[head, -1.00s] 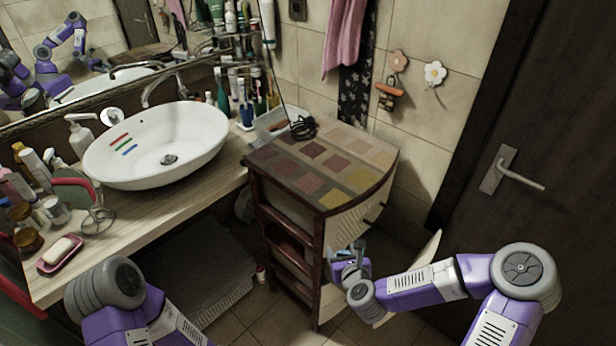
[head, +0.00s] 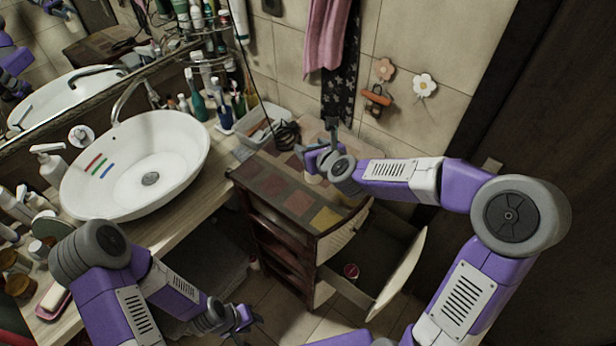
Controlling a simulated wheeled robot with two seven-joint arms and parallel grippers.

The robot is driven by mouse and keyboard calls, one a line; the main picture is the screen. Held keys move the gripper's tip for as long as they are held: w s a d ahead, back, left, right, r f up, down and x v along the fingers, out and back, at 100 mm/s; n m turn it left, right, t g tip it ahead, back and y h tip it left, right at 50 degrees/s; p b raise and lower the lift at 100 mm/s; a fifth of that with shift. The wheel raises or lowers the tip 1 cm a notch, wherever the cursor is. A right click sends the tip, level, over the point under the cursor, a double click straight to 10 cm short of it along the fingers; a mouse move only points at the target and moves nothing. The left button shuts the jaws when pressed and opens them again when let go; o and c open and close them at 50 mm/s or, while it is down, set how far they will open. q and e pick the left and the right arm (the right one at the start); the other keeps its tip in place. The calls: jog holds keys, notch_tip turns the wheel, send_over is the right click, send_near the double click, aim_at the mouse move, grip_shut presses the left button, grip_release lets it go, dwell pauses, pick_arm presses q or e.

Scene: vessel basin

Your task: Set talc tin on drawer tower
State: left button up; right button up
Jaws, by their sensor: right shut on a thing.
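The drawer tower (head: 272,186) stands right of the basin, with a patchwork top in brown, red and yellow. My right gripper (head: 318,164) is over its top, shut on a small pale thing, which I take to be the talc tin (head: 313,179). The gripper hides most of it, and I cannot tell whether it touches the top. My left gripper (head: 245,319) is low in front of the tower, apart from it; its jaws are too small and dark to read.
A drawer (head: 405,268) of the tower stands open to the right, with a small red round thing (head: 351,271) inside. A dark coiled cable (head: 287,135) and a clear box (head: 258,124) are behind the tower top. The white basin (head: 140,170) is on the left.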

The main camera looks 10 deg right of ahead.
jog(key=f, duration=0.2)
jog(key=s+f+b, duration=0.1)
jog(key=f, duration=0.2)
jog(key=shift+s+f, duration=0.1)
jog(key=shift+f, duration=0.05)
notch_tip(320, 180, down, 3)
jog(key=shift+s+f, duration=0.1)
jog(key=shift+f, duration=0.4)
pick_arm(q)
jog(key=shift+s+f, duration=0.45)
jog(key=shift+f, duration=0.2)
jog(key=shift+b, duration=0.3)
pick_arm(e)
jog(key=shift+f, duration=0.1)
jog(key=o, duration=1.2)
pick_arm(q)
jog(key=shift+f, duration=0.2)
